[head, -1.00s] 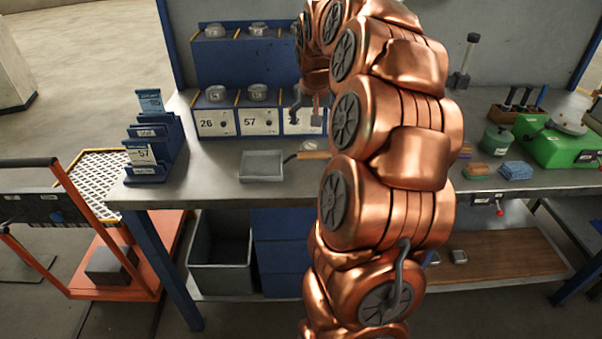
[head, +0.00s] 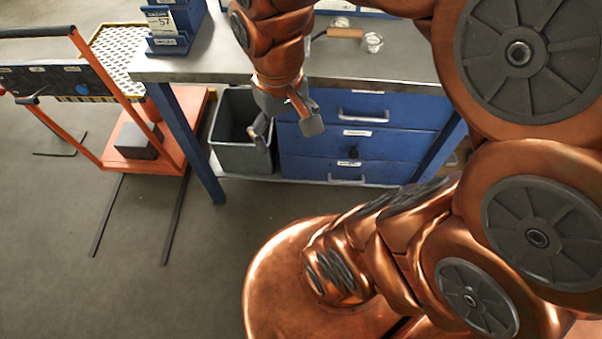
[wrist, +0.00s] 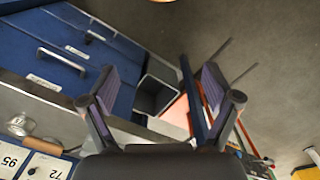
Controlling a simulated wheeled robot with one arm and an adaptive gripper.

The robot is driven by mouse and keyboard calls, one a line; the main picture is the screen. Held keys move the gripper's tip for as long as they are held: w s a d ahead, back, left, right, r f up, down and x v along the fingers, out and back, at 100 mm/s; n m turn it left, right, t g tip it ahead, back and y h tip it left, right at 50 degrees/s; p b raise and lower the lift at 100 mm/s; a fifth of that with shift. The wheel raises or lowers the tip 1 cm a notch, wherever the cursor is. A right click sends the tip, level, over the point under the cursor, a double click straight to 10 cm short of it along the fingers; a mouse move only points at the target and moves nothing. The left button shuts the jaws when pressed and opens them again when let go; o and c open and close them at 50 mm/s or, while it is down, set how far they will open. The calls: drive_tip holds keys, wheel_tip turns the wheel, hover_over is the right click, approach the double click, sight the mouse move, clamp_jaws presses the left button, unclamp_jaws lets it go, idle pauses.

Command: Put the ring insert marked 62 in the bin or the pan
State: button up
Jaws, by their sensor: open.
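My gripper (head: 286,130) is open and points down in front of the bench, beside the grey bin (head: 217,128) under it. Nothing shows between its fingers. In the wrist view the bin (wrist: 154,94) lies between the spread fingers (wrist: 160,90). A wooden handle (head: 345,33), the pan's, lies on the bench top; the pan itself is hidden behind my arm. A shiny ring-like piece (head: 374,42) stands by the handle, and another (head: 340,21) behind it. I cannot read the number 62 on any piece.
Blue drawers (head: 360,140) with projecting handles fill the bench front right of the bin. A blue bench leg (head: 190,145) stands left of the bin. An orange cart (head: 180,165) is farther left. Cards 95 (wrist: 10,160) and 72 (wrist: 45,168) show in the wrist view.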

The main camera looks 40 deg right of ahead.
drive_tip(key=s+a+f+n+g, duration=0.1)
drive_tip(key=s+a+f, duration=0.1)
drive_tip(key=s, duration=0.5)
drive_tip(key=shift+s+a, duration=0.15)
drive_tip(key=shift+a, duration=0.1)
drive_tip(key=shift+s+a+f, duration=0.1)
drive_tip(key=shift+s+f, duration=0.05)
drive_tip(key=shift+s, duration=0.25)
drive_tip(key=shift+c, duration=1.1)
drive_tip(key=w+d+r+t+y+p, duration=0.1)
drive_tip(key=w+d+r, duration=0.1)
drive_tip(key=w, duration=0.4)
drive_tip(key=w+d+r+p, duration=0.1)
drive_tip(key=w+d+r, duration=0.15)
drive_tip(key=w, duration=0.45)
drive_tip(key=n+t+p, duration=0.3)
drive_tip(key=t, duration=0.2)
approach(343, 23)
drive_tip(key=x, duration=0.2)
drive_tip(key=shift+p+x, duration=1.6)
drive_tip(key=shift+x, duration=2.05)
drive_tip(key=shift+w, duration=0.1)
drive_tip(key=shift+c, duration=0.4)
